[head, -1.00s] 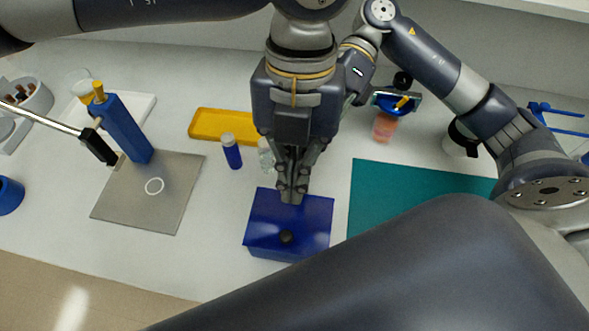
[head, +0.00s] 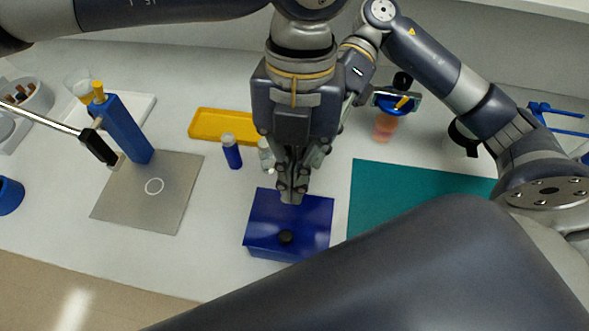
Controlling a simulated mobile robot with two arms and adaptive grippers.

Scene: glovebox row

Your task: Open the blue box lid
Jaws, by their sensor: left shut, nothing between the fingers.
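The blue box (head: 262,246) stands on the white bench at the centre of the head view. Its blue lid (head: 310,215) is down, with a black knob (head: 286,237) near the front edge. My left gripper (head: 291,197) points down over the rear part of the lid, behind the knob. Its fingers are shut and empty. I cannot tell whether the fingertips touch the lid. My right arm's wrist comes down behind the left gripper; the right gripper's fingers are hidden there.
A teal mat (head: 400,195) lies to the right of the box. A grey plate (head: 135,205) with a blue stand (head: 125,128) is to the left. A blue-bodied vial (head: 232,153), a clear bottle (head: 266,155) and a yellow tray (head: 215,125) stand behind the box.

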